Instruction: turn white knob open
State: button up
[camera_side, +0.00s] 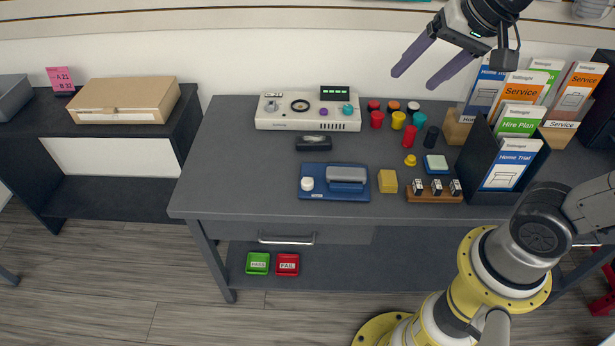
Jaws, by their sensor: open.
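A white knob (307,184) sits on the left part of a blue base plate (335,194) near the middle front of the grey desk. A grey-blue block-shaped part (347,175) sits on the same plate, right of the knob. My gripper (413,80) is at the upper right, high above the back of the desk and well away from the knob. Its two purple fingers are spread apart with nothing between them. The knob is too small here to tell which way it is turned.
A cream control box (308,111) stands behind, with a black object (313,143) in front of it. Right of the plate are a yellow block (388,181), several coloured cylinders, a wooden holder (434,197) and a dark brochure rack (533,165). The desk's left part is clear.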

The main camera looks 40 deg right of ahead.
jog(key=w+a+f+m+g, duration=0.1)
jog(key=w+f+m, duration=0.2)
jog(key=w, duration=0.7)
jog(key=m+g, duration=0.2)
jog(key=g, duration=0.3)
send_over(307, 180)
notch_tip(307, 180, down, 21)
notch_tip(307, 180, down, 14)
jog(key=shift+s, duration=0.1)
grip_shut()
